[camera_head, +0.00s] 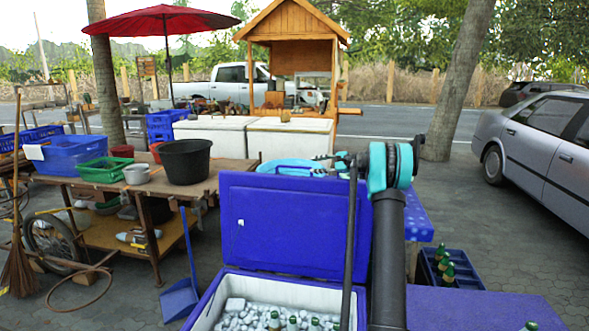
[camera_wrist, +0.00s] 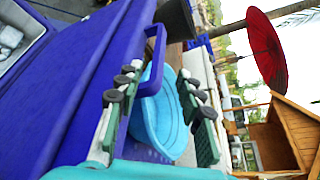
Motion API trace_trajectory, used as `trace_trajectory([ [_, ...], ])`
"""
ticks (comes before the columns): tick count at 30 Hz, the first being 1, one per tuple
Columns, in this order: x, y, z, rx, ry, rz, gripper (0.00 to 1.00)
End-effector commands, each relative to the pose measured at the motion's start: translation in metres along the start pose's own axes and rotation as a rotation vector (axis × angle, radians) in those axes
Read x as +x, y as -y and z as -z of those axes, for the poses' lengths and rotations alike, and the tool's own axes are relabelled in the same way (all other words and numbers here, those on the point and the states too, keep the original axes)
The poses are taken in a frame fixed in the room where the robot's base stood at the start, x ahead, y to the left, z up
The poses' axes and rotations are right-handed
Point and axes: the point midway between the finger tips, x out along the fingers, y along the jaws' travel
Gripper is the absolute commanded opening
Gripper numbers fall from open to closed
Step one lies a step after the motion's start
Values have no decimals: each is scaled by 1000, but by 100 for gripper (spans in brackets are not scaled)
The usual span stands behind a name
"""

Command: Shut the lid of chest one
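The blue chest (camera_head: 207,306) stands in the lower middle of the head view, its white-lined inside full of ice and green bottles. Its blue lid (camera_head: 275,225) stands open, upright at the back. In the wrist view the lid (camera_wrist: 75,85) fills the left side, with a blue loop handle (camera_wrist: 158,50) at its edge. My gripper (camera_head: 335,160) is by the lid's top right edge. In the wrist view my gripper (camera_wrist: 158,78) is open, its fingers apart with the handle in line between them. I cannot tell whether they touch it. Part of the chest is hidden behind my arm.
A light-blue basin (camera_head: 290,166) lies behind the lid. A wooden table (camera_head: 225,172) with tubs stands left, and a blue dustpan (camera_head: 180,298) near it. A blue crate with bottles (camera_head: 447,268) and a purple-blue surface (camera_head: 470,308) are at right.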

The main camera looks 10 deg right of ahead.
Motion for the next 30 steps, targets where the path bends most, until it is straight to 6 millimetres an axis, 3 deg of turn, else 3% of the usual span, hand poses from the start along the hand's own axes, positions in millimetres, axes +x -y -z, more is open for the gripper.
trace_trajectory([
  [15, 99, -1, -1, -2, 1, -2, 37],
  [22, 119, 0, 0, -1, 0, -1, 37],
  [30, 122, 0, 0, -1, 0, -1, 37],
])
